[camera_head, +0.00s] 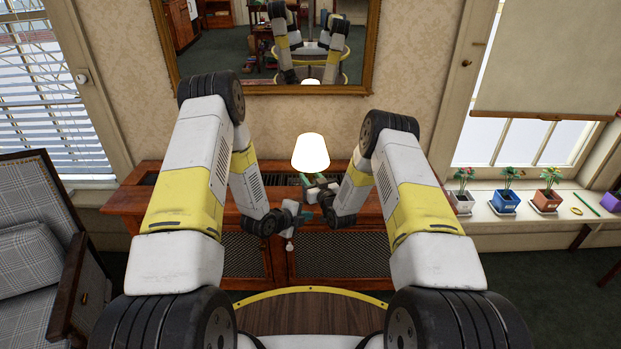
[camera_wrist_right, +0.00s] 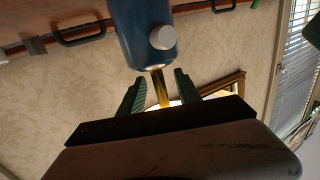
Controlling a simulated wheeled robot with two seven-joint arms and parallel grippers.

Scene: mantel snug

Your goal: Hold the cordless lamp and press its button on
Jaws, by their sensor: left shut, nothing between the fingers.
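The cordless lamp (camera_head: 311,152) stands at the cabinet, its shade bright white in the head view. The right wrist view shows its dark blue base (camera_wrist_right: 137,30), a round pale button (camera_wrist_right: 163,37) on the base, and its thin brass stem (camera_wrist_right: 160,86). My right gripper (camera_head: 312,184) is at the lamp just below the shade. In the right wrist view its green fingers (camera_wrist_right: 159,78) stand apart either side of the stem, with gaps showing. My left gripper (camera_head: 307,214) is shut and empty, lower, near the lamp.
A wooden cabinet (camera_head: 333,257) with mesh doors stands below the lamp. A gilt mirror (camera_head: 372,50) hangs behind on the wall. A plaid armchair (camera_head: 30,215) is at left. Several small potted plants (camera_head: 505,200) line the right windowsill.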

